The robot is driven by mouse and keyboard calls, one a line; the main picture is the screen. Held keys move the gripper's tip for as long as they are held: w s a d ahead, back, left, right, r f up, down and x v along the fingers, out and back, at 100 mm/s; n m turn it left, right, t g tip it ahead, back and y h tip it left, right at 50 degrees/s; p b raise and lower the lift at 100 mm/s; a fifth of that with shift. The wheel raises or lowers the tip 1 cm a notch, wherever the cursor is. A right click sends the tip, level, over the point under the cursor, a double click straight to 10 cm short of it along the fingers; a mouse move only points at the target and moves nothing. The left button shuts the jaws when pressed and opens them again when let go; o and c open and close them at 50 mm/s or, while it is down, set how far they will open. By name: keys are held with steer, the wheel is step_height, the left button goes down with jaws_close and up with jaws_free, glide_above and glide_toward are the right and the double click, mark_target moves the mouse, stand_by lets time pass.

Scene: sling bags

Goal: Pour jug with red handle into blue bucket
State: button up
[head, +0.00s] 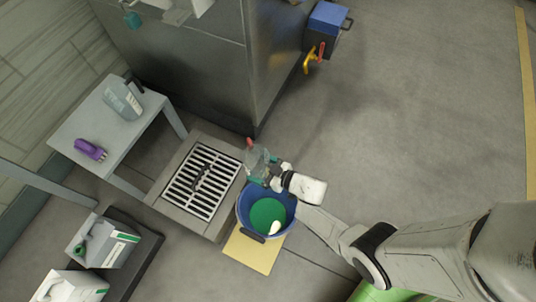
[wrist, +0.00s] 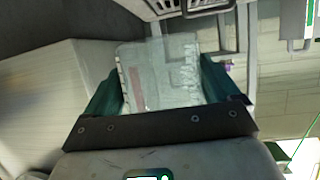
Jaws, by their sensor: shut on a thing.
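My gripper (head: 268,176) is shut on a clear jug (head: 257,160) with a red part at its top end. The jug is at the far rim of the blue bucket (head: 243,212), mostly beyond it in the head view. The bucket stands upright, with a green surface and a small white shape inside. In the wrist view, the jug (wrist: 180,75) sits between the teal fingers (wrist: 170,95), with a reddish strip showing through its clear wall. I cannot tell its exact tilt or whether anything flows from it.
The bucket stands on a yellow mat (head: 250,255) beside a floor grate (head: 200,182). White canisters (head: 103,242) stand at lower left. A metal cabinet (head: 190,60) stands behind. The floor at right is clear.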

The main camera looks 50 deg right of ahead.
step_height(320, 180, up, 3)
steer(key=p, duration=0.3)
steer(key=shift+r, duration=0.1)
stand_by(0.3)
